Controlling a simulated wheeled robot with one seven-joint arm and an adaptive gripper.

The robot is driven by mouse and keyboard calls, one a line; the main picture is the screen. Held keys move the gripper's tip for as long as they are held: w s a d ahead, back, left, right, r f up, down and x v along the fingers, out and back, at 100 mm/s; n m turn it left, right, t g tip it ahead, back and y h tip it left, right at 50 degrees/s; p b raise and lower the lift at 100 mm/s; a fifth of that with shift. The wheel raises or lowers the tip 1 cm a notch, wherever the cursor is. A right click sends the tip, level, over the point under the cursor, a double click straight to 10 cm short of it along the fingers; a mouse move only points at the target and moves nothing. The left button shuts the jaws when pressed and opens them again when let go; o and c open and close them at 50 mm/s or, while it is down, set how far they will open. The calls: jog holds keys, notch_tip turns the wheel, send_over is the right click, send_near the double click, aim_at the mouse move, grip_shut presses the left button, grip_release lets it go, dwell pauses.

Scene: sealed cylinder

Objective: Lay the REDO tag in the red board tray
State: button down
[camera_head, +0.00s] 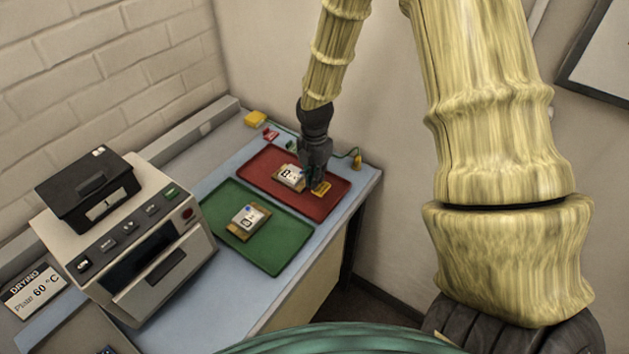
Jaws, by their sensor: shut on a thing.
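The red board tray (275,164) lies at the back right of the light blue bench. My gripper (317,183) points down over the right part of this tray, shut on a small yellow tag (322,188). The tag is low, at or just above the tray floor; I cannot tell whether it touches. Its lettering is too small to read, and the dark fingers hide part of it. A small board with a white-topped part (289,174) lies in the red tray, just left of my gripper.
A green tray (285,240) with a similar board (248,218) lies in front of the red tray. A grey machine with a black top (130,235) stands at left. A yellow block (255,118) and a small red piece (270,134) lie behind. A wall closes the right side.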

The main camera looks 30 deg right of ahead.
jog(key=shift+s+f, duration=0.15)
jog(key=shift+f, duration=0.15)
jog(key=shift+f+p, duration=0.5)
jog(key=shift+f, duration=0.5)
jog(key=shift+f, duration=0.1)
jog(key=c, duration=1.6)
grip_release()
notch_tip(320, 180, up, 12)
jog(key=b, duration=0.4)
